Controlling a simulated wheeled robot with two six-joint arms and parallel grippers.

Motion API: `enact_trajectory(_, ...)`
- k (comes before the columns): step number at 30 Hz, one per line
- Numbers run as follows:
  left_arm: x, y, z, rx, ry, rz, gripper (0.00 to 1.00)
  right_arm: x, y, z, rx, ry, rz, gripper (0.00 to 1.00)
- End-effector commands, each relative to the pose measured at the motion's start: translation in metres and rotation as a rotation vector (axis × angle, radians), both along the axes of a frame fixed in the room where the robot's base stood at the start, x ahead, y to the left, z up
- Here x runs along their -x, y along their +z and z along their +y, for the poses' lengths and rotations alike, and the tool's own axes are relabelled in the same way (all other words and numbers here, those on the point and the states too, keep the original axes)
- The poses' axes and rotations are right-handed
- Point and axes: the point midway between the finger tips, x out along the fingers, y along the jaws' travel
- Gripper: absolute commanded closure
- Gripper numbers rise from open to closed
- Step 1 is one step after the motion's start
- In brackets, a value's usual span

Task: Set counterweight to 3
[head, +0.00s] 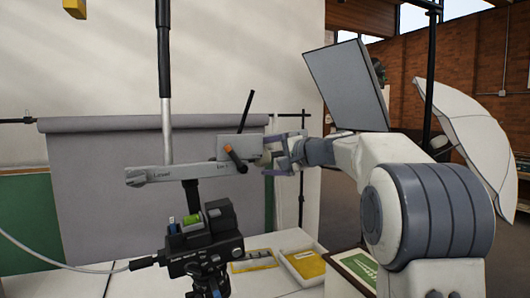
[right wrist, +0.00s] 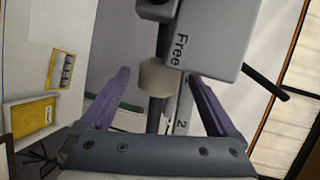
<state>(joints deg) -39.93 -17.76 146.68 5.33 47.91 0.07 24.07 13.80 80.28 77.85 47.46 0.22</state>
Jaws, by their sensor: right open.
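A long grey arm (head: 165,175) lies across a stand, marked with what reads like "Locked" at its left end. In the right wrist view the block (right wrist: 215,35) reads "Free". A cream collar (right wrist: 157,78) sits on a dark rod between my right gripper's purple fingers (right wrist: 160,85); I cannot tell if it is the counterweight. A "2" shows on a grey strip (right wrist: 181,124) behind. My right gripper (head: 280,155) is open around the collar, with gaps on both sides. My left gripper is out of view.
A black camera-like device (head: 205,245) with a cable stands below the arm. A white table (head: 130,282) holds yellow-and-white trays (head: 303,262). A grey backdrop (head: 90,170) hangs behind. A grey panel (head: 347,85) and a white umbrella (head: 475,140) stand at right.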

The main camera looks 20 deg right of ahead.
Motion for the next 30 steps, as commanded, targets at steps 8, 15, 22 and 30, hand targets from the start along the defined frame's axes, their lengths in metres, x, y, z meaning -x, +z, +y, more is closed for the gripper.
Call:
enact_trajectory(8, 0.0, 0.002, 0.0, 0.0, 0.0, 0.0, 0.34, -0.006, -0.002, 0.002, 0.001, -0.002, -0.001, 0.06)
enact_trajectory(15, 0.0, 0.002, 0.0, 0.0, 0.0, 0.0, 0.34, -0.005, -0.002, 0.002, 0.001, -0.001, -0.001, 0.64)
enact_trajectory(22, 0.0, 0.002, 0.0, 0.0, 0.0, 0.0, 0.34, -0.005, -0.002, 0.002, 0.001, -0.001, 0.0, 1.0)
enact_trajectory(30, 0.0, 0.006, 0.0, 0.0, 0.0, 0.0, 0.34, -0.008, 0.002, -0.029, 0.002, -0.005, 0.0, 1.0)
